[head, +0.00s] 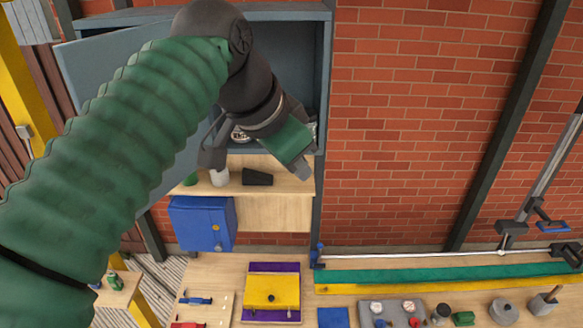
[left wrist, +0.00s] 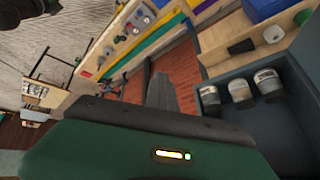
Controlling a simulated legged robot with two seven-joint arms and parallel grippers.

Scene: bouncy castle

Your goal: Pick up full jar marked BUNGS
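My left arm comes in from the left in the head view and reaches up to the open cabinet. Its gripper (head: 256,158) is in front of the cabinet opening; I cannot tell how far its fingers are apart. Part of a jar (head: 239,133) shows behind it. In the left wrist view three pale-labelled jars, a left one (left wrist: 209,98), a middle one (left wrist: 240,92) and a right one (left wrist: 268,82), stand in a row in the cabinet, apart from the gripper (left wrist: 162,92). Their labels are too blurred to read, so I cannot tell which is BUNGS. My right gripper is not in view.
The grey cabinet (head: 323,60) has its door (head: 110,62) swung open to the left. Below it, a wooden shelf (head: 295,182) carries a white cup (head: 219,177) and a black object (head: 257,177). A blue box (head: 200,223) hangs lower. Brick wall fills the right.

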